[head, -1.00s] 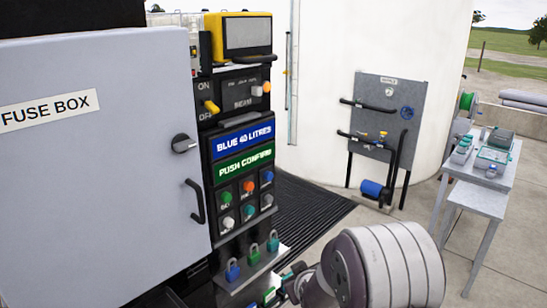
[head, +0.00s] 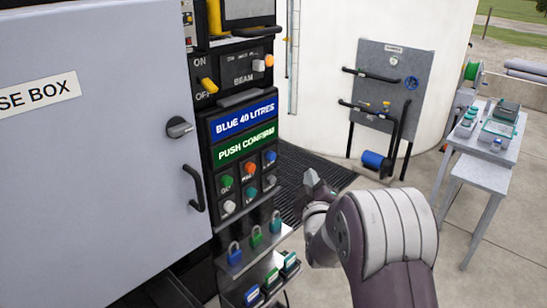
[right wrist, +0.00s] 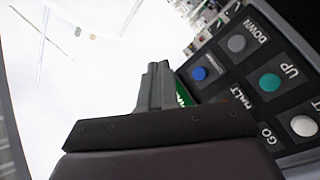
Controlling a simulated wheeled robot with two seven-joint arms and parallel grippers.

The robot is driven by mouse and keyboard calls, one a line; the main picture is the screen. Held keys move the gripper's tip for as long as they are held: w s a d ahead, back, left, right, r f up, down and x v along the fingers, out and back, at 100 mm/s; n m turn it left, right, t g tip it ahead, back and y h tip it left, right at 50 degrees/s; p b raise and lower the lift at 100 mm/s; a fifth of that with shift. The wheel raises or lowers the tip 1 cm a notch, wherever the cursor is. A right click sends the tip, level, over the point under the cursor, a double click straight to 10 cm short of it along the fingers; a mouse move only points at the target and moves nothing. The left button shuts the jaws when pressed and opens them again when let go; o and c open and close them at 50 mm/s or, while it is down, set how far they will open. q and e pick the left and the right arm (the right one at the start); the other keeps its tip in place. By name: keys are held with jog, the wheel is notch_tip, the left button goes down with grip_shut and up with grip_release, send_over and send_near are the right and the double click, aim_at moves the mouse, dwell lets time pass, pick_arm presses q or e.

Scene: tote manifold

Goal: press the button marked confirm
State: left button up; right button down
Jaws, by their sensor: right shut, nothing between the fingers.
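The button panel (head: 239,190) on the black column carries two rows of round buttons. The top row has a green (head: 227,181), an orange (head: 249,167) and a blue button (head: 270,156); the lower row has white, teal and grey ones. In the right wrist view the blue button (right wrist: 199,73) has a small label, too fine to read surely; other labels read GO, HALT, UP and DOWN. A green sign above says PUSH CONFIRM (head: 245,142). My right gripper (head: 311,178) is shut and empty, right of the panel and apart from it. My left gripper is out of view.
A shelf with several padlocks (head: 255,238) juts out below the panel, with more coloured items beneath. The grey fuse box door (head: 100,170) fills the left. A pipe board (head: 388,90) and a table (head: 485,145) stand back right.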

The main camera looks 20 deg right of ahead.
aim_at(272, 157)
jog(key=w+a, duration=0.3)
jog(key=w, duration=0.5)
jog(key=shift+a, duration=0.2)
jog(key=shift+w, duration=0.15)
dwell(1.8)
jog(key=shift+w+a, duration=0.15)
jog(key=shift+w, duration=0.15)
